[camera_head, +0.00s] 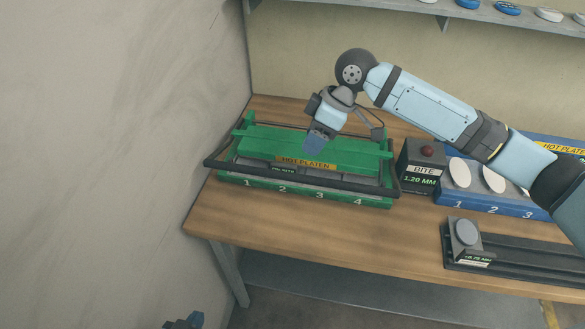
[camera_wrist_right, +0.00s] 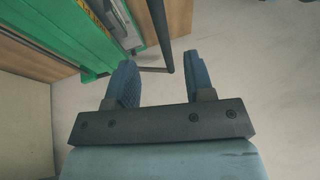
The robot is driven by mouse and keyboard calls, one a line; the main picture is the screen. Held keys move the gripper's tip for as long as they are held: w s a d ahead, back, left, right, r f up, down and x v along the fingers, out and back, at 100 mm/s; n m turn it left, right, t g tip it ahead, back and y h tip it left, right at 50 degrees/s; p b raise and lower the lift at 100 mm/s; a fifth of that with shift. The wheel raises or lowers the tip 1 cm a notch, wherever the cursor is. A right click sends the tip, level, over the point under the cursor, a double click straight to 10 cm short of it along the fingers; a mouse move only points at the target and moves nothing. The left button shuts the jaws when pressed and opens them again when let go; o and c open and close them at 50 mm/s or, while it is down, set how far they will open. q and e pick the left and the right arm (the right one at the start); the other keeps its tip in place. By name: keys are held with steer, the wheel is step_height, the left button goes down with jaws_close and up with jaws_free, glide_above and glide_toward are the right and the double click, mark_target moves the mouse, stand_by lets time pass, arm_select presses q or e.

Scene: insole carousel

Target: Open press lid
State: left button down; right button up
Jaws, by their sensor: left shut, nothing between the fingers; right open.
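The green press (camera_head: 380,201) stands at the left end of the wooden bench. Its green lid, marked HOT PLATEN (camera_head: 305,163), lies low over the numbered base. A black bar handle (camera_head: 300,180) runs along the front; it also shows in the right wrist view (camera_wrist_right: 160,30). My right gripper (camera_head: 315,146) hangs over the lid in the head view. In the right wrist view my right gripper (camera_wrist_right: 158,75) is open and empty, with the bar's corner just beyond its fingertips. My left gripper (camera_head: 184,321) is shut and empty, low at the bottom edge, away from the bench.
A dark BITE box (camera_head: 421,168) stands right of the press, beside a blue press (camera_head: 450,195) with white ovals. A black rail fixture (camera_head: 500,270) lies at the front right. A wall (camera_head: 120,120) closes off the left. Bare bench (camera_head: 300,225) lies before the green press.

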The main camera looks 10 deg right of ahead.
mark_target(292, 174)
steer(key=x, duration=1.1)
steer(key=shift+w+r+p, duration=0.1)
steer(key=shift+w+p, duration=0.05)
steer(key=shift+p, duration=0.2)
jaws_close()
